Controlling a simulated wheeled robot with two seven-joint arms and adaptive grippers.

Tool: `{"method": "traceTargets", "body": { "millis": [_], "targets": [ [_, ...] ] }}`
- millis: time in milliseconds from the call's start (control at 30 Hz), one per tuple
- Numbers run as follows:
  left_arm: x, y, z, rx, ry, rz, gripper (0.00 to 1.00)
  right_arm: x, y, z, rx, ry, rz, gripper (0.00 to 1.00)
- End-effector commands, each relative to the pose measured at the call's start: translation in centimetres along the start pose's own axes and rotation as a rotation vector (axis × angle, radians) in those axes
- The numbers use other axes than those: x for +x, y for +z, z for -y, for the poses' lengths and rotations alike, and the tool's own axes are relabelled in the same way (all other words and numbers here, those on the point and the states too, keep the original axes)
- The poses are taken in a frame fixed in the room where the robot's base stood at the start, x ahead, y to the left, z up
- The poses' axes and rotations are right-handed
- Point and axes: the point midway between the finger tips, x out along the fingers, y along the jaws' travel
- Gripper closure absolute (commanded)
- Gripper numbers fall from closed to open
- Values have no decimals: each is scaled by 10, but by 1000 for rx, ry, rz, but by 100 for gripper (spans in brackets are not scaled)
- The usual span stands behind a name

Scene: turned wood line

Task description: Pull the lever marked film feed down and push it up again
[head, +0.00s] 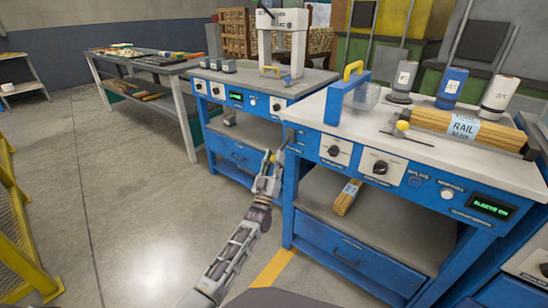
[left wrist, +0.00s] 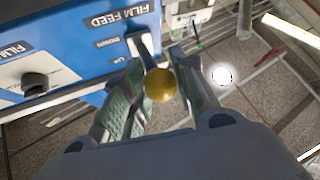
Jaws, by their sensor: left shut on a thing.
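The film feed lever is a short arm with a round yellow knob (left wrist: 160,85), seen in the left wrist view in front of a blue panel (left wrist: 60,30). The panel carries a FILM FEED label (left wrist: 103,14) and small DOWN and UP marks, all upside down there. My left gripper (head: 270,162) is at the left front edge of the blue bench in the head view. Its fingers are closed around the knob, one on each side. The fingers hide most of the lever in the head view, and I cannot tell its exact position. My right gripper is not in view.
The bench top (head: 390,130) holds a blue frame with a yellow top (head: 350,85), several bottles and a wooden RAIL bundle (head: 462,127). Dials and a green display (head: 490,206) line its front. A second blue bench stands behind.

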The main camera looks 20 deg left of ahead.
Motion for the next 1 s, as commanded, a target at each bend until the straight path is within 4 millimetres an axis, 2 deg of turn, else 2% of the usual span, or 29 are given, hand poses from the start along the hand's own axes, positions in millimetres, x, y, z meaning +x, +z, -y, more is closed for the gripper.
{"method": "traceTargets", "body": {
  "millis": [100,533,567,733,1000],
  "targets": [
    [-3,6,1,0,-1,10,100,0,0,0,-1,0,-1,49],
    [-3,7,1,0,0,10,100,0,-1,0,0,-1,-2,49],
    [-3,7,1,0,0,10,72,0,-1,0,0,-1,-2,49],
    [-2,6,1,0,0,6,50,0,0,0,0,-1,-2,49],
    [-2,4,1,0,0,2,49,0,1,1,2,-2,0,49]
  ]
}}
